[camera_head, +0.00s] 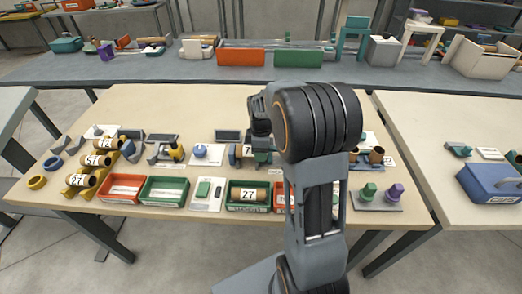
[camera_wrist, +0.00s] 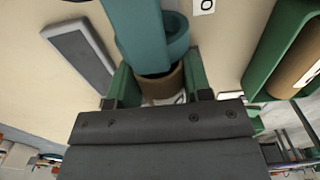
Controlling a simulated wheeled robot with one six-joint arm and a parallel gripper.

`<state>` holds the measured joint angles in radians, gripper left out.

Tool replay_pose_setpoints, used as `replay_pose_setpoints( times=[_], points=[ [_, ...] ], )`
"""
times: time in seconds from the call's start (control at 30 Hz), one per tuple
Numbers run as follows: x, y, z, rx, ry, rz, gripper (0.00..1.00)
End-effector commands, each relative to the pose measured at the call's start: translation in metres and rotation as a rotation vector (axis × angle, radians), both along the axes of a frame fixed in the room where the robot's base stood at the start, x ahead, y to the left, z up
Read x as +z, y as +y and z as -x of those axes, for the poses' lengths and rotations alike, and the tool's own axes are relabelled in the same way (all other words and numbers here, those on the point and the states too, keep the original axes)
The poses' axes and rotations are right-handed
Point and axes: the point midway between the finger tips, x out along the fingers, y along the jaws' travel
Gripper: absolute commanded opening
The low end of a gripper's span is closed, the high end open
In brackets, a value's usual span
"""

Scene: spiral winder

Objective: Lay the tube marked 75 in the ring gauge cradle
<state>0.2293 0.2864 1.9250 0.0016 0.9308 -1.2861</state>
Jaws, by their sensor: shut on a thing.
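A teal ring-shaped piece (camera_wrist: 178,38), seemingly the ring gauge cradle, is right at the tube's far end. I cannot tell whether the tube is inside it or only against it.
Tubes marked 72 (camera_head: 104,143), 57 (camera_head: 95,160) and 27 (camera_head: 78,181) lie on a yellow rack at the left. Another 27 tube (camera_head: 248,195) lies in a green tray (camera_head: 235,208). An orange-red tray (camera_head: 121,189) and another green tray (camera_head: 163,191) line the front edge.

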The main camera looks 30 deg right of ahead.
Motion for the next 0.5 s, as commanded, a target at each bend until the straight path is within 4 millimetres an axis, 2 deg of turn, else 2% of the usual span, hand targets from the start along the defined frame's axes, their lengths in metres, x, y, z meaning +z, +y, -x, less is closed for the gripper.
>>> replay_pose_setpoints(
  times=[0.27,0.3,0.5],
  points=[
    [-0.0087,0.0002,0.0011,0.000,0.005,-0.001,0.19],
    [-0.0093,0.0002,0.0014,0.000,0.006,-0.001,0.48],
    [-0.0106,0.0004,0.0022,0.000,0.011,-0.001,0.65]
  ],
)
